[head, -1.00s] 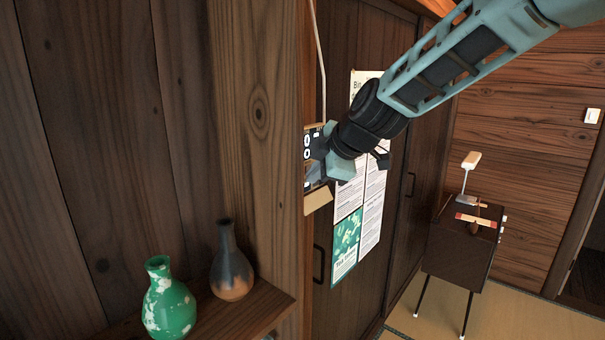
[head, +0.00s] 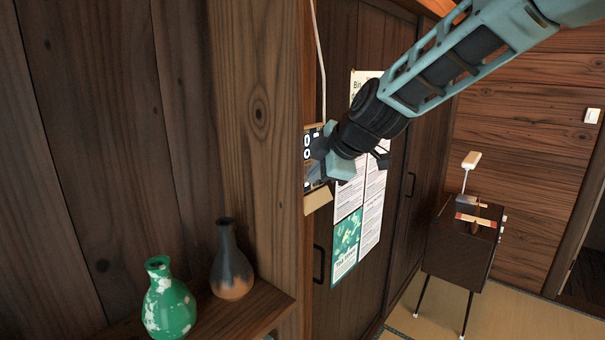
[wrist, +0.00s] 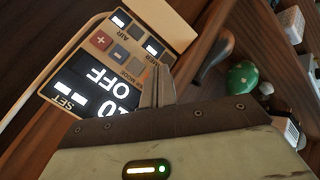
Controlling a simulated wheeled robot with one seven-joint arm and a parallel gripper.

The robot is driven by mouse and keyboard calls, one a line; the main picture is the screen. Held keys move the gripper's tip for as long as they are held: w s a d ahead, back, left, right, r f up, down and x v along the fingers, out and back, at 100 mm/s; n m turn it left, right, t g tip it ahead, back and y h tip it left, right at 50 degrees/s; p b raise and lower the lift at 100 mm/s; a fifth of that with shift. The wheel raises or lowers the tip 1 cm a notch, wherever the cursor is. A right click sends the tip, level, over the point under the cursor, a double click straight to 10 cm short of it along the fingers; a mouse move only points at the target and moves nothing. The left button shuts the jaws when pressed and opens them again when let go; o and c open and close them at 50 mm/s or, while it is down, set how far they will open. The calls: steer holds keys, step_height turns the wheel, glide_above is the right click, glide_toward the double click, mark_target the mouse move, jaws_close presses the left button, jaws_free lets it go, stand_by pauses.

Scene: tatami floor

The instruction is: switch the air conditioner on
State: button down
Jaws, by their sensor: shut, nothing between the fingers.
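The wall control panel (head: 311,172) is a tan-framed unit on the wooden wall, seen almost edge-on in the head view. In the wrist view the panel (wrist: 97,62) appears upside down and tilted. Its lit display (wrist: 95,85) reads OFF, with partly covered digits that look like 10. A red plus button (wrist: 101,40), a minus button (wrist: 118,53) and grey buttons near the MODE and TIMER labels show. My gripper (wrist: 157,88) is shut and empty, its tips in front of the panel's button side. I cannot tell whether they touch it. My gripper (head: 322,154) also shows in the head view.
A shelf (head: 262,312) at lower left holds a green vase (head: 168,305) and a dark vase (head: 232,265). A wooden post (head: 262,120) stands left of the panel. A poster (head: 347,235) hangs behind my arm. A dark side table (head: 462,258) stands at right.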

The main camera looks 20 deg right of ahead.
stand_by(0.3)
steer(key=shift+w+a, duration=0.25)
steer(key=shift+w, duration=0.15)
steer(key=shift+w+a, duration=0.1)
stand_by(0.4)
steer(key=shift+s+d+b, duration=0.35)
steer(key=shift+s+b, duration=0.15)
steer(key=shift+b, duration=0.3)
steer(key=s+d+b, duration=0.3)
steer(key=s+b, duration=0.2)
steer(key=b, duration=0.1)
steer(key=shift+d, duration=0.3)
